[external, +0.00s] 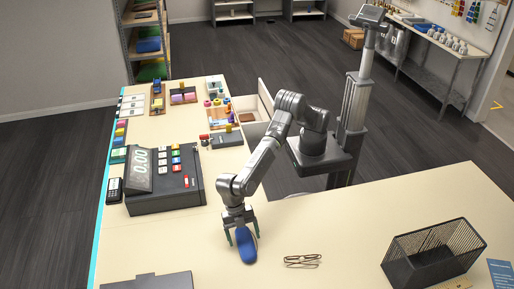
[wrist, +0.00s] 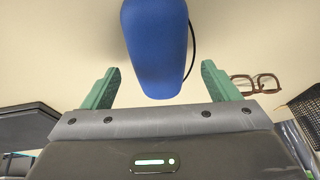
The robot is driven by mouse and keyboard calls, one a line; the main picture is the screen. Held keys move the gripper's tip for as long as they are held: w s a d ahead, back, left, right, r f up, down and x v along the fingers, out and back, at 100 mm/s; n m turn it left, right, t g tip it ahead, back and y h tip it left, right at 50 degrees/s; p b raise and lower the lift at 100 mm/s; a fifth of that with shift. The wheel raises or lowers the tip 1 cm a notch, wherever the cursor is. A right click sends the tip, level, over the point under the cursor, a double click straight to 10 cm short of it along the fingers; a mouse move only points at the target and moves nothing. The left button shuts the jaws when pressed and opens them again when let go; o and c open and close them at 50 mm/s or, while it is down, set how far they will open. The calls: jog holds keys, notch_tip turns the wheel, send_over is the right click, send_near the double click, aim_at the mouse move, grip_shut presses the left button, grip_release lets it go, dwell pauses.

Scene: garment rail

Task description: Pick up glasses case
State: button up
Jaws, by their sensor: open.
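The blue glasses case (external: 246,245) lies on the cream counter in the external view, directly at my gripper (external: 240,232). In the wrist view the case (wrist: 156,45) is at top centre, with a dark cord along its right side. My gripper (wrist: 160,85) is open, its green fingers apart, one on each side of the near end of the case. Gaps show between the case and both fingers. In the wrist view the case's far end is cut off by the frame's top edge.
Brown-framed glasses (external: 302,260) lie to the right of the case. A black wire basket (external: 432,262) stands farther right. A dark cash register (external: 165,180) is at the left, and a dark flat object (external: 150,281) lies at the front left. The counter between is clear.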

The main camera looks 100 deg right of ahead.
jog(key=shift+x, duration=1.15)
jog(key=c, duration=1.1)
